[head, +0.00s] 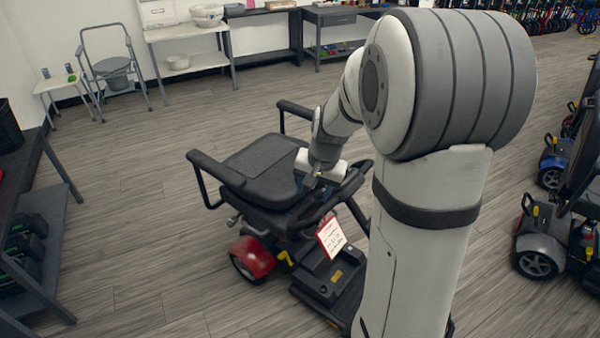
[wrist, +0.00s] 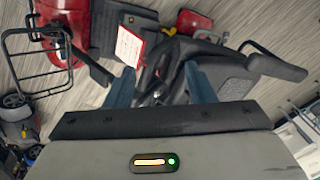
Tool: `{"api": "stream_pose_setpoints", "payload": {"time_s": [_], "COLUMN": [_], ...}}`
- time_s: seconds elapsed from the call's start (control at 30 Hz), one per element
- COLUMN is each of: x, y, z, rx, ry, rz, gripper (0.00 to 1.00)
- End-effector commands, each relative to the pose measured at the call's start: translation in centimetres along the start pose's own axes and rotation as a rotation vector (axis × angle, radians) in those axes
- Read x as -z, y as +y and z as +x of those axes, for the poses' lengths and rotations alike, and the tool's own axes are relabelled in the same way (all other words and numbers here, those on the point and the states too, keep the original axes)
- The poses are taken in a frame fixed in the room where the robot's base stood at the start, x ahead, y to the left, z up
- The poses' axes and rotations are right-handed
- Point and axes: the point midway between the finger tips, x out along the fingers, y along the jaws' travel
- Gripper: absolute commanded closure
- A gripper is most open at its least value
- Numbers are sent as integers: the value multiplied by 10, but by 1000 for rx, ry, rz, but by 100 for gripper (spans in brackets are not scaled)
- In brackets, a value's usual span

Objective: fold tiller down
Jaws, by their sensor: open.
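A mobility scooter with red fenders stands mid-floor in the head view, its black seat (head: 262,165) level between two armrests. My gripper (head: 312,182) is over the front edge of the seat, pointing down. In the wrist view my gripper (wrist: 163,82) is open, its blue fingers either side of dark parts by the seat's front edge; I cannot tell whether they touch. A white tag with a red border (wrist: 129,46) hangs beside them. The scooter's wire basket (wrist: 36,62) is at the left. The tiller is not clearly made out; my arm hides the scooter's front in the head view.
Other scooters stand at the right, one with a grey fender (head: 541,243). A dark shelf (head: 48,262) is at the left. A commode chair (head: 112,75) and a white table (head: 185,33) stand by the back wall. The floor left of the scooter is clear.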

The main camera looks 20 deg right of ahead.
Motion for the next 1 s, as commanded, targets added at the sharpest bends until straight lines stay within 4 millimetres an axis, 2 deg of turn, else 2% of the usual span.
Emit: {"api": "stream_pose_setpoints", "payload": {"time_s": [0.03,0.1,0.2,0.3,0.4,0.57,1.0], "x": [18,41,69,89,102,110,110], "y": [3,8,17,27,36,42,42], "z": [20,46,81,112,134,153,216], "rx": [0,4,9,12,13,14,13], "ry": [-12,-16,-20,-21,-22,-21,-22], "rz": [61,147,260,352,417,468,472], "gripper": [51,51,51,51,51,51,51]}}
